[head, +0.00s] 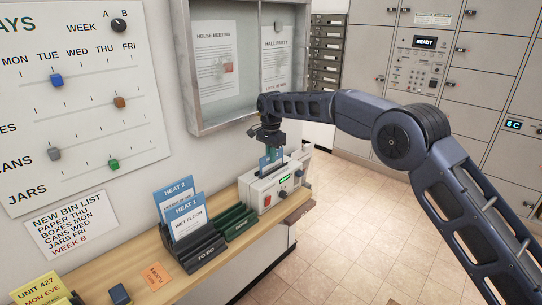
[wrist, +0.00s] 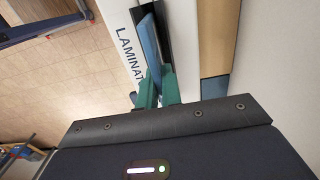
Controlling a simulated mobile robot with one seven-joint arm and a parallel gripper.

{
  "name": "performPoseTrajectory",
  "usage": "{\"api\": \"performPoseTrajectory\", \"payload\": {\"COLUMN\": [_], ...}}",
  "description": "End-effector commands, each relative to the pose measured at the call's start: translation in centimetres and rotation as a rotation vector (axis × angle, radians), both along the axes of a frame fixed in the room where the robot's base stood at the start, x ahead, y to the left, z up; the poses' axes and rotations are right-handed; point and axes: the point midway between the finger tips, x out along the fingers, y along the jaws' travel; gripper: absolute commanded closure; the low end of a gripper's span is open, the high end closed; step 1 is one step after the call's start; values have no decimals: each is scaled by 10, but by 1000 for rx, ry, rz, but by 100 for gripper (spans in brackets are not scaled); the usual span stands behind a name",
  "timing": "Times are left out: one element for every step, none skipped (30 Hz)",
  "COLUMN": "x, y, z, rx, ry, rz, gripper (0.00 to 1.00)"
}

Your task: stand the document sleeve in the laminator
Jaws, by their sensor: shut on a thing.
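The laminator (head: 276,191) is a white box with a small green display and a red button, at the far end of the wooden counter. My gripper (head: 270,149) is above it, shut on a blue document sleeve (head: 265,163). In the wrist view, the green fingertips (wrist: 159,88) clasp the blue sleeve (wrist: 150,45). The sleeve is on edge, in line with the dark slot of the laminator (wrist: 123,50). Its lower edge is hidden, so I cannot tell how deep it sits.
On the counter (head: 240,264) a black TO DO rack (head: 205,254) holds blue HEAT 1 and HEAT 2 sleeves (head: 186,216). A green DONE rack (head: 236,224) stands between it and the laminator. An orange card (head: 157,275) lies nearer. The tiled floor (head: 325,240) at right is clear.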

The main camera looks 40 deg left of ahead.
Motion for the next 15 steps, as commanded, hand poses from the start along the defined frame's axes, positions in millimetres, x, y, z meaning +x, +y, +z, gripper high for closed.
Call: {"api": "performPoseTrajectory", "payload": {"x": [0,0,0,0,0,0,0,0,0,0,0,0,0,0,0], "y": [0,0,0,0,0,0,0,0,0,0,0,0,0,0,0], "z": [0,0,0,0,0,0,0,0,0,0,0,0,0,0,0], "rx": [0,0,0,0,0,0,0,0,0,1,1,1,0,0,0], "ry": [0,0,0,0,0,0,0,0,0,0,0,0,0,0,0], "rz": [0,0,0,0,0,0,0,0,0,0,0,0,0,0,0], "gripper": [100,100,100,100,100,100,100,100,91,86,80,72,68,68,68]}}
